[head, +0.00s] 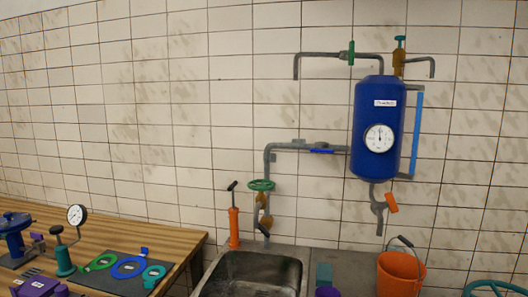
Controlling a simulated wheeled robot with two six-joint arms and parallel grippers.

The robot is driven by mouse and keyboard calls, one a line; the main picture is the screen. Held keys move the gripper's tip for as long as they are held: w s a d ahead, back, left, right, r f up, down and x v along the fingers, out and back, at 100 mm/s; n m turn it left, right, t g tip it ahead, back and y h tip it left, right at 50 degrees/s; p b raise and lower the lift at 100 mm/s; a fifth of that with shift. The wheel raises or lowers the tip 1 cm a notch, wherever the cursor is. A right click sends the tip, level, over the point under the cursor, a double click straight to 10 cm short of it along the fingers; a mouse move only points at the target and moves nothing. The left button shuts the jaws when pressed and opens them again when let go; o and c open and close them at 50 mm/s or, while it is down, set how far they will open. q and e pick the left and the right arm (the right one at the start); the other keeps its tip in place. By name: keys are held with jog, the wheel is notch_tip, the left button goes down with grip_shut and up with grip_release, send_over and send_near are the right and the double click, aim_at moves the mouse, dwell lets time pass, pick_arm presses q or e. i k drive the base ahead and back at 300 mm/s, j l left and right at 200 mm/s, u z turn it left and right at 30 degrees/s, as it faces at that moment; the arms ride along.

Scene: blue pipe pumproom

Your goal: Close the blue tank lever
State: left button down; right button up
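A blue tank (370,105) with a white label and a round gauge (379,138) is mounted on the tiled wall at right. A blue lever (321,151) sits on the grey pipe at the tank's left and lies roughly along that pipe. A green lever (351,53) stands upright across the pipe above the tank. An orange lever (392,202) hangs tilted on the outlet below the tank. A teal handle (399,40) tops a brass valve at upper right. Neither of my grippers is in view.
A metal sink (252,270) stands below, with an orange bucket (401,273) at its right. A green handwheel (261,185) and an orange pump (234,227) are behind the sink. A wooden table (150,238) at left holds a gauge, rings on a mat and other tools. The space before the tank looks clear.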

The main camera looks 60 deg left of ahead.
aim_at(322, 150)
jog(key=u, duration=1.4)
